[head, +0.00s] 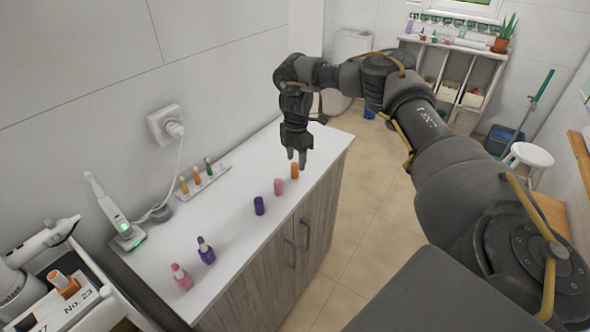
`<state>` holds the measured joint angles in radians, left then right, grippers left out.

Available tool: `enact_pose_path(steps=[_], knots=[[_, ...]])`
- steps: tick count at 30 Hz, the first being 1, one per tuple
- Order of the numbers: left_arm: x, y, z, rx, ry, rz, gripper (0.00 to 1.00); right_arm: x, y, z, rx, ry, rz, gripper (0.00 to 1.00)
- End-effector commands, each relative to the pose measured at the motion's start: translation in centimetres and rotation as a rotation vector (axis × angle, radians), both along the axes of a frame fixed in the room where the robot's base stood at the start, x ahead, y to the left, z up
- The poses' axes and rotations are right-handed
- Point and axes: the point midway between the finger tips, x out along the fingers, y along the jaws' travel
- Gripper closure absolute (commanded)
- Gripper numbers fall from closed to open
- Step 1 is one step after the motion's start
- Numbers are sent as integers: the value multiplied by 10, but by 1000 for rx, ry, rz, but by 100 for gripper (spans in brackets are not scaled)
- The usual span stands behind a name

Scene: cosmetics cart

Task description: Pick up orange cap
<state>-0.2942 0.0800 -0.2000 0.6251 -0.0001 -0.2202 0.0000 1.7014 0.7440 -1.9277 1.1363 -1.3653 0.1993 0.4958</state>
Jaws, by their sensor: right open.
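A small orange cap (295,171) stands upright on the white counter (235,205), near its front right edge. My right gripper (297,157) points down just above the orange cap, fingers apart and empty. I cannot tell whether a fingertip touches the cap. Beside it to the left stand a pink cap (279,187) and a purple cap (259,206). My left gripper is not in view.
A white rack (203,184) holds small bottles by the wall. A charging toothbrush (128,237) stands left. Clear counter lies between rack and caps.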

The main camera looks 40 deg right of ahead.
Motion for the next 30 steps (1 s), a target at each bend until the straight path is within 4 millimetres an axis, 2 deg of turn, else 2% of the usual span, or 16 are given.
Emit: enact_pose_path(steps=[3,9,17,27,30], knots=[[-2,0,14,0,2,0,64,1,1,-15,-2,5,1,52],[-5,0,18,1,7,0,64,2,1,-40,-2,4,-1,52],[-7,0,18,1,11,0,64,2,1,-44,0,1,0,52],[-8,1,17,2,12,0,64,2,1,-44,-1,1,-1,95],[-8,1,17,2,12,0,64,2,1,-43,-1,1,-1,98]])
